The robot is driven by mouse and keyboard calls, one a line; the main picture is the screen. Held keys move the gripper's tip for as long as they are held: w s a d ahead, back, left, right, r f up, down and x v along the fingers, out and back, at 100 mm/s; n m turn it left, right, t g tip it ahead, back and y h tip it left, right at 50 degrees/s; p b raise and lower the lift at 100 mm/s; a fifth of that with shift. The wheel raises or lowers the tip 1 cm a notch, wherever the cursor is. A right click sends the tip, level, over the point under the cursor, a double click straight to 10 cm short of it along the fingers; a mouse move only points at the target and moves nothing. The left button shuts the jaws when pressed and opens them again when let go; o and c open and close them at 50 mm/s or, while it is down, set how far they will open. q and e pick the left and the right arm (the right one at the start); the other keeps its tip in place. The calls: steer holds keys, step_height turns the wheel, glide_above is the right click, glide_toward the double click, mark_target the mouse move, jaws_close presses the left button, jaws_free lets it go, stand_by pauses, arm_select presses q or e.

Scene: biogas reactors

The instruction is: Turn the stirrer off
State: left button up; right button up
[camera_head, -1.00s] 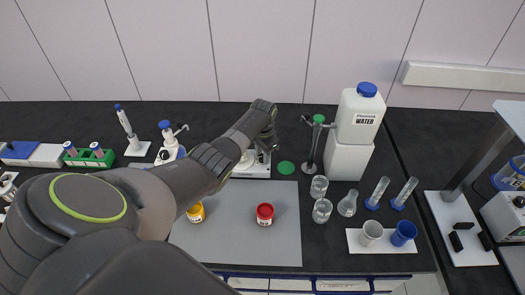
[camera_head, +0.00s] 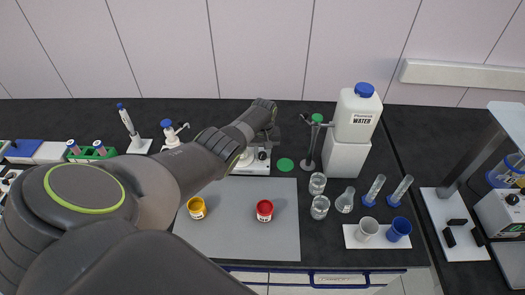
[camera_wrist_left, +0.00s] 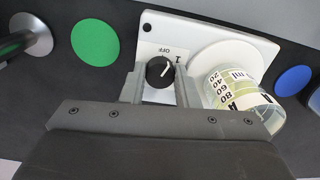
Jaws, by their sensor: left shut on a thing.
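The stirrer is a white device at the back of the bench (camera_head: 250,168), partly hidden by my left arm. In the left wrist view its white body (camera_wrist_left: 187,38) carries a round black knob (camera_wrist_left: 160,71) beside an "OFF" mark and a "1". A white line on the knob points up and slightly right, toward the "1" side. A beaker of pale yellow liquid (camera_wrist_left: 240,97) stands on the stirrer's round plate. My left gripper (camera_wrist_left: 161,84) is shut on the knob, one finger at each side. It also shows in the head view (camera_head: 268,140). My right gripper is out of view.
A green disc (camera_head: 285,164) lies right of the stirrer, with a metal stand (camera_head: 308,145) beyond it. Yellow (camera_head: 196,208) and red (camera_head: 264,210) jars stand on the grey mat (camera_head: 235,240). Glassware and a water container (camera_head: 357,118) are farther right.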

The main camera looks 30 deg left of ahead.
arm_select(q)
steer(key=shift+w+r+n, duration=0.1)
steer(key=shift+n, duration=1.9)
steer(key=o, duration=1)
steer(key=shift+c, duration=0.2)
steer(key=shift+s, duration=0.2)
